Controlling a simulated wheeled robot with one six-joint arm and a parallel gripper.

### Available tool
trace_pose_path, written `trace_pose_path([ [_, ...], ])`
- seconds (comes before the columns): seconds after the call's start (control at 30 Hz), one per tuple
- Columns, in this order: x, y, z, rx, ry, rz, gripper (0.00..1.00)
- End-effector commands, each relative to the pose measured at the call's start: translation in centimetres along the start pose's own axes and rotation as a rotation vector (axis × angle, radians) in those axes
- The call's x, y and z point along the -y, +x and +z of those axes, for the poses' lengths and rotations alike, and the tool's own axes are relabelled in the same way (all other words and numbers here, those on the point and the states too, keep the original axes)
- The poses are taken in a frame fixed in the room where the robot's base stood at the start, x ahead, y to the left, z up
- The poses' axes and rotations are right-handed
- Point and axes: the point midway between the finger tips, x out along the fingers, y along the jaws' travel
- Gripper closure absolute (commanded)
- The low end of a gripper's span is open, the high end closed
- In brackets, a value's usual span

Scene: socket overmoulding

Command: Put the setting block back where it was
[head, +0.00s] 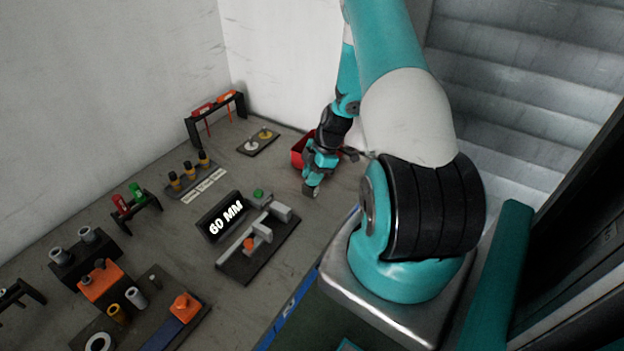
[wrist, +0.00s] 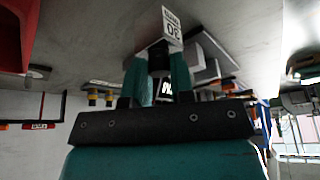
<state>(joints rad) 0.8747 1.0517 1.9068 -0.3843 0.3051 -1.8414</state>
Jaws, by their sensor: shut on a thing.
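My gripper (head: 313,183) is low over the right part of the bench, in front of the red bin. In the wrist view the gripper (wrist: 160,72) is shut on a small block with a white label (wrist: 172,25), which reads "30" upside down. I take this for the setting block. In the head view only a small grey end (head: 310,191) shows below the fingers. I cannot tell whether it touches the bench. The gauge fixture (head: 262,240) with grey jaws stands to the left of the gripper.
A display (head: 222,216) reads "60 MM" beside the fixture. The red bin (head: 298,152) is just behind the gripper. A small plate with two discs (head: 258,142), a black rack (head: 215,112) and a row of dark, yellow-banded pieces (head: 190,172) stand farther back. Bare bench surrounds the gripper.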

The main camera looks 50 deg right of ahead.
Motion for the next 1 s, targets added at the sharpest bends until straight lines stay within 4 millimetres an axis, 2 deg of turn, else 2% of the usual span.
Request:
trace_pose_path([
  [0.1, 0.1, 1.5, 0.6, -0.002, 0.001, -0.003, 1.0],
  [0.2, 0.0, 2.2, 0.9, -0.001, 0.0, -0.001, 1.0],
  [0.53, 0.0, 2.6, 1.1, 0.0, 0.0, 0.0, 1.0],
  [0.57, 0.0, 2.5, 1.1, 0.0, 0.001, -0.001, 0.73],
  [0.6, 0.0, 2.5, 1.0, 0.0, 0.001, -0.001, 0.64],
  [0.67, 0.0, 2.5, 1.0, 0.0, 0.001, -0.001, 0.52],
  [1.0, 0.0, 2.1, 0.9, 0.0, 0.001, 0.0, 0.52],
])
